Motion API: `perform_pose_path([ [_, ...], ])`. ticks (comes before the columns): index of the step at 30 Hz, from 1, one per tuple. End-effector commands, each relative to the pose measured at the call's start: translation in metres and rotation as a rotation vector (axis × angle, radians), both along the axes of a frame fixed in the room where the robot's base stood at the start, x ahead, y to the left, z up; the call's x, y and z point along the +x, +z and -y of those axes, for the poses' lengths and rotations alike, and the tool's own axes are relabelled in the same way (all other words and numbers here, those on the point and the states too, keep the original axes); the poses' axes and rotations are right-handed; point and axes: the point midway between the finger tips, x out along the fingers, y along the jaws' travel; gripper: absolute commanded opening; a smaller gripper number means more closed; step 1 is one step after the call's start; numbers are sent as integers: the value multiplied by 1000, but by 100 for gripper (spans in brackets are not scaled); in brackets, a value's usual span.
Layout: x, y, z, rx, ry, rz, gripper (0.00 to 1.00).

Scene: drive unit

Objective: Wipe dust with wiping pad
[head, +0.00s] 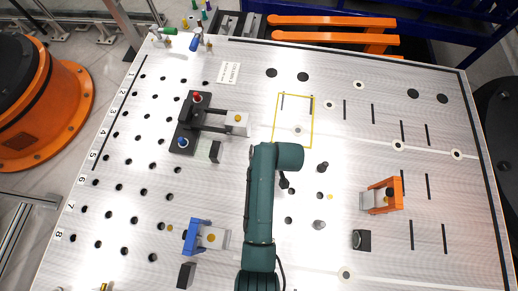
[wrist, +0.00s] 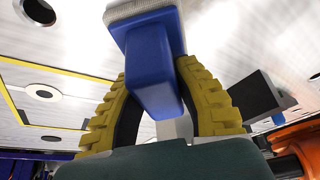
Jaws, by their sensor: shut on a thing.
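The wiping pad (wrist: 152,65) has a blue handle block and a light grey pad face at its far end, at the top middle of the wrist view. My gripper (wrist: 165,95) has yellow ridged fingers, one on each side of the blue handle, shut on it. The pad face points away from my gripper toward the white panel; I cannot tell whether they touch. In the head view my teal arm hides the gripper and pad. A yellow outlined rectangle (head: 313,122) is marked on the panel just beyond the arm's end. No dust can be made out clearly.
The perforated white panel (head: 350,65) carries a black fixture (head: 187,125) left of my arm, a blue bracket (head: 196,236) at lower left, an orange bracket (head: 398,192) at right and a small dark block (head: 361,240). The upper right is mostly clear.

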Motion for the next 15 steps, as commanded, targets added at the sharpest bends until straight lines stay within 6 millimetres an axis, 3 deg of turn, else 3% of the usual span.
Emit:
perform_pose_path([
  [1,0,20,0,-1,0,4,0],
  [15,-1,61,0,0,0,0,0],
])
